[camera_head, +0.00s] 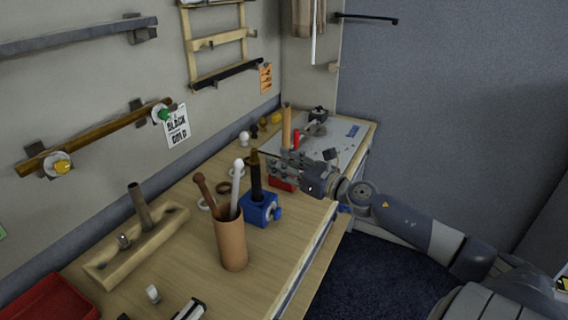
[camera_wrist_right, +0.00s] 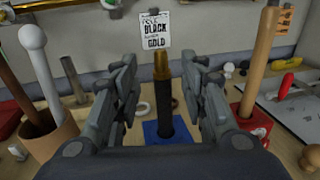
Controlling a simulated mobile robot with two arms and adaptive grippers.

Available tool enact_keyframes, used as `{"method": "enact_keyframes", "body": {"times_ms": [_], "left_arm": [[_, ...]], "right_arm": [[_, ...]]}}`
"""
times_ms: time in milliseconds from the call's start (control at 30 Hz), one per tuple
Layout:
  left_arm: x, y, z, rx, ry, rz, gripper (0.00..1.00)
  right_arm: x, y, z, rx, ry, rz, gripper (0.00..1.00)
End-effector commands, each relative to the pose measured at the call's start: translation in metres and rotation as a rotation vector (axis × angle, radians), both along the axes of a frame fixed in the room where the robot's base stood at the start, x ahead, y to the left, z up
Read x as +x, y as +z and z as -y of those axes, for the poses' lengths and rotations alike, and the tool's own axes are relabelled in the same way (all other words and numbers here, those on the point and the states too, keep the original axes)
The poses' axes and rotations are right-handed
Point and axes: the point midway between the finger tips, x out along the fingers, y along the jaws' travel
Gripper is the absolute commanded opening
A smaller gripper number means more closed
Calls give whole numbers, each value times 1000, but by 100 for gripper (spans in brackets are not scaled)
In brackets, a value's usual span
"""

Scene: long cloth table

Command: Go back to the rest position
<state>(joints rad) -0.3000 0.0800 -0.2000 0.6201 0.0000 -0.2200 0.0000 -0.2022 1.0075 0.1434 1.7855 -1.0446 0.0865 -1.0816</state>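My right gripper (camera_head: 276,165) is over the workbench, beside a black rod with a brass-coloured top (camera_head: 256,178). The rod stands upright in a blue holder (camera_head: 261,211). In the right wrist view the gripper (camera_wrist_right: 162,75) is open. The rod (camera_wrist_right: 163,95) shows between its spread fingers, with a visible gap on each side. The blue holder (camera_wrist_right: 166,132) is beyond the gripper's palm. I see nothing held. My left gripper is not in view.
A brown cup (camera_head: 231,245) with stick-like tools stands near the front edge of the workbench (camera_head: 185,265). A wooden block (camera_head: 135,247) and red tray (camera_head: 50,300) are at left. A red holder (camera_wrist_right: 247,122) with a wooden handle is right of the gripper. Dark floor lies at right.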

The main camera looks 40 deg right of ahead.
Motion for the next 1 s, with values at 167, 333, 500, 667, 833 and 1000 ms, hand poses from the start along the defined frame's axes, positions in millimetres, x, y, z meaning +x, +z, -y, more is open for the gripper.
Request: {"method": "enact_keyframes", "body": {"times_ms": [167,333,500,667,833,1000], "left_arm": [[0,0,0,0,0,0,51],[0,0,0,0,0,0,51],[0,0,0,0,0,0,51],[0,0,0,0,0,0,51],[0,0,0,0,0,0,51],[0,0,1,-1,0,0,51]], "right_arm": [[-5,0,1,0,0,-1,40],[-5,0,1,0,0,-1,40],[-5,0,1,0,0,0,40],[-5,0,1,0,-1,0,40],[-7,-4,-3,65,-17,2,40],[-23,-26,-13,457,-141,11,40]]}}
